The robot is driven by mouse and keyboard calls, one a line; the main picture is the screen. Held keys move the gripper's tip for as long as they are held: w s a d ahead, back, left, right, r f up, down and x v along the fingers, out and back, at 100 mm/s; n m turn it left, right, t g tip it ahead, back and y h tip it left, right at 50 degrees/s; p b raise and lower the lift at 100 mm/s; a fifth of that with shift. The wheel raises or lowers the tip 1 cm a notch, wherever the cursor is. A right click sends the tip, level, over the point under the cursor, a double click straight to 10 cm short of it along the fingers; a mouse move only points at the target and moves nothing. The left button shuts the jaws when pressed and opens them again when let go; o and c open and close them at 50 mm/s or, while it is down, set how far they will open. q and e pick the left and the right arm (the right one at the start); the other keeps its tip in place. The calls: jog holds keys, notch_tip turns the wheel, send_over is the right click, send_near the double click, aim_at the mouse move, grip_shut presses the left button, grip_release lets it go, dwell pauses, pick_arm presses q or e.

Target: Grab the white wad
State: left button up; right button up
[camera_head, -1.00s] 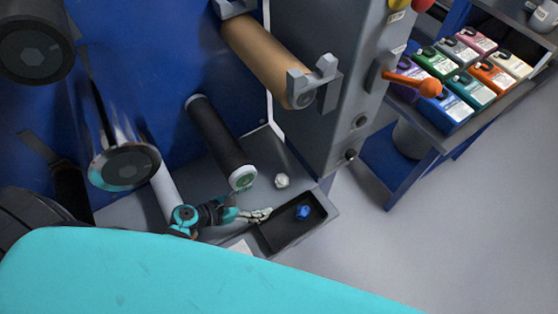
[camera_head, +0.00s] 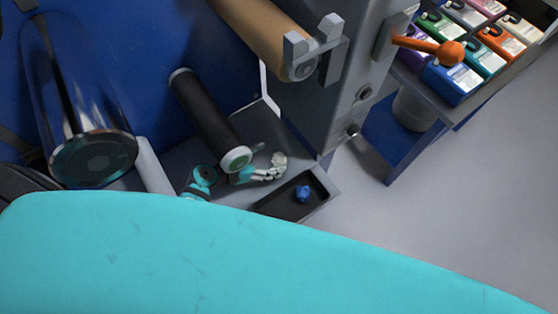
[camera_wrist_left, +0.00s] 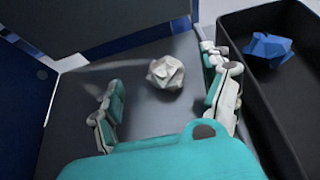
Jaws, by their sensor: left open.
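The white wad (camera_wrist_left: 166,73), a crumpled faceted ball, lies on the grey ledge in the left wrist view. It stands ahead of and between the spread fingers of my left gripper (camera_wrist_left: 162,90), nearer the right finger, and no finger visibly grips it. In the head view the wad (camera_head: 279,159) shows at the tip of my left gripper (camera_head: 262,171), the two partly merging. My left gripper is open and empty. My right gripper is not in view.
A black tray (camera_head: 325,184) with a blue wad (camera_head: 302,193) sits close on the right of my left gripper. A dark roller (camera_head: 205,120) with a white-rimmed end hangs just above it. A grey machine column (camera_head: 330,120) rises behind the tray.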

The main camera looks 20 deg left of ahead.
aim_at(274, 160)
pick_arm(q)
jog(key=b+x, duration=0.3)
jog(key=shift+d+f, duration=0.3)
jog(key=shift+f, duration=0.25)
jog(key=shift+w+d+f, duration=0.15)
jog(key=shift+w+d, duration=0.15)
jog(key=shift+w, duration=0.1)
jog(key=shift+c, duration=0.6)
jog(key=c, duration=0.9)
